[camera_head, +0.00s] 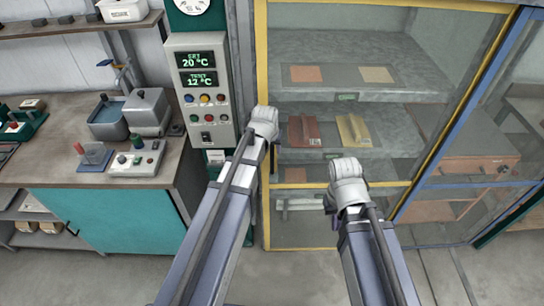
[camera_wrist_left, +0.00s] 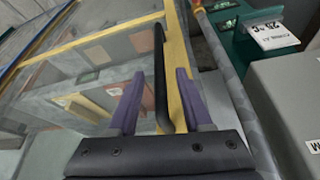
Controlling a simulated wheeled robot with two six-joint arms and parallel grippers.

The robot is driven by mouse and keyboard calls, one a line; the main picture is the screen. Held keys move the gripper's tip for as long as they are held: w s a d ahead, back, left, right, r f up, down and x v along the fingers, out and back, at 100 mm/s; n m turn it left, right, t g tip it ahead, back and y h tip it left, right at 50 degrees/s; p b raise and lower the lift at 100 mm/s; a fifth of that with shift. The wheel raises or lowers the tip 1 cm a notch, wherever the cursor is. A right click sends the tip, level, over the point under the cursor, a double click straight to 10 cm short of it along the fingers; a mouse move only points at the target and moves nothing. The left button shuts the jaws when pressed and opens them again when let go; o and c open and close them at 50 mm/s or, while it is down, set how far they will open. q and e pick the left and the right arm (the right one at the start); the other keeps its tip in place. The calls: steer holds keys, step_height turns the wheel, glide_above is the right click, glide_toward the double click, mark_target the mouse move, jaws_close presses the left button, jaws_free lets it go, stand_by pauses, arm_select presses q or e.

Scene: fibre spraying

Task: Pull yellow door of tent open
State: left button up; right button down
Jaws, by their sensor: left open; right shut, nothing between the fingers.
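The tent's yellow-framed clear door (camera_head: 262,60) shows in the head view, with its left upright behind my left arm. In the left wrist view the yellow upright (camera_wrist_left: 178,50) and the black bar handle (camera_wrist_left: 160,75) are close. My left gripper (camera_wrist_left: 157,90) is open, its purple fingers on either side of the handle's lower part; I cannot tell whether they touch it. In the head view my left gripper (camera_head: 265,122) is at the door's left edge, its fingers hidden. My right gripper (camera_head: 348,178) is shut and empty, in front of the door's lower middle.
A control box (camera_head: 203,85) with temperature displays stands just left of the door. A workbench (camera_head: 60,165) with devices is further left. Shelves with a red block (camera_head: 304,131) and a yellow block (camera_head: 353,130) show through the door. A blue frame post (camera_head: 470,105) stands right.

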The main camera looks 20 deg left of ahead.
mark_target(272, 151)
arm_select(q)
steer(key=b+x, duration=0.3)
steer(key=x, duration=0.1)
steer(key=shift+w+f, duration=0.1)
steer(key=shift+f, duration=0.25)
jaws_close()
stand_by(1.2)
